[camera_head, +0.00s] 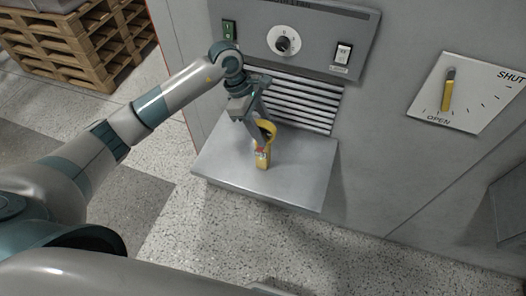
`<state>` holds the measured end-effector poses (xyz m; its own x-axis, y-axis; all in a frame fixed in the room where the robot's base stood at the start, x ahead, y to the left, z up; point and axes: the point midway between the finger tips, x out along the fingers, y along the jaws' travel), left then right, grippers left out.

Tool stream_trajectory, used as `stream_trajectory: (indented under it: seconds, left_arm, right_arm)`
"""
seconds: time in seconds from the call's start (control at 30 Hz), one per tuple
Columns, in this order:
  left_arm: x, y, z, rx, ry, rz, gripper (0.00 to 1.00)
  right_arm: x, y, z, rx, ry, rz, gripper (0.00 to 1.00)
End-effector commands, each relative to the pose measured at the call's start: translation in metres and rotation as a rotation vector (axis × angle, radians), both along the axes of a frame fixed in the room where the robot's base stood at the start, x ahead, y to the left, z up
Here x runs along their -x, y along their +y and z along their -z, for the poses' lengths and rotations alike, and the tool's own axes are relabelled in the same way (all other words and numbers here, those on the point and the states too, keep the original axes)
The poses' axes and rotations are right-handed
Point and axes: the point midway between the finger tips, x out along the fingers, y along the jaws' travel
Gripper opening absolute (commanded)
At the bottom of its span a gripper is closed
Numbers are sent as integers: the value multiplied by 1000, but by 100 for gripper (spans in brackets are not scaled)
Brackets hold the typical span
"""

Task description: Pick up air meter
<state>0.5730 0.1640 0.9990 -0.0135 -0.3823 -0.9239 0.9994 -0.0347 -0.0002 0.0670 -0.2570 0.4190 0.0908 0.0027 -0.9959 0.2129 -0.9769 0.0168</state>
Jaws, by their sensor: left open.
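The air meter (264,159) appears to be the small yellow device standing on a grey metal shelf (305,175). It has a red and light patch near its middle. My left gripper (259,138) comes down over it from above and behind. Its fingers are open at the top of the yellow device, close to it. I cannot tell whether a finger touches it. Part of the device's top is hidden by the gripper. My right gripper is not in view.
A grey cabinet panel with a dial (284,40), switches and a louvred vent (305,103) rises behind the shelf. A plate with a yellow lever (448,92) is at the right. Wooden pallets (85,45) stand at the upper left. The shelf's right part is bare.

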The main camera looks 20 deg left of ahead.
Motion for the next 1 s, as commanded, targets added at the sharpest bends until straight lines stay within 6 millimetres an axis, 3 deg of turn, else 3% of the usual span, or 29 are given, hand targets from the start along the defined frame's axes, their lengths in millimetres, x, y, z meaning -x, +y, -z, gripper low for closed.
stream_trajectory:
  seconds: [0.03,0.2,0.23,0.67,1.0]
  left_arm:
    - [0,0,0,0,0,0,42]
    - [0,0,0,0,0,0,2]
    - [0,0,0,0,0,0,0]
    - [-1,0,-4,0,-3,0,0]
    - [-1,0,-37,0,-6,2,0]
  right_arm:
    - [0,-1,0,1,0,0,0]
    - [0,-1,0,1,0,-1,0]
    - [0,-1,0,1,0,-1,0]
    - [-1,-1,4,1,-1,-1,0]
    - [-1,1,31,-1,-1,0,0]
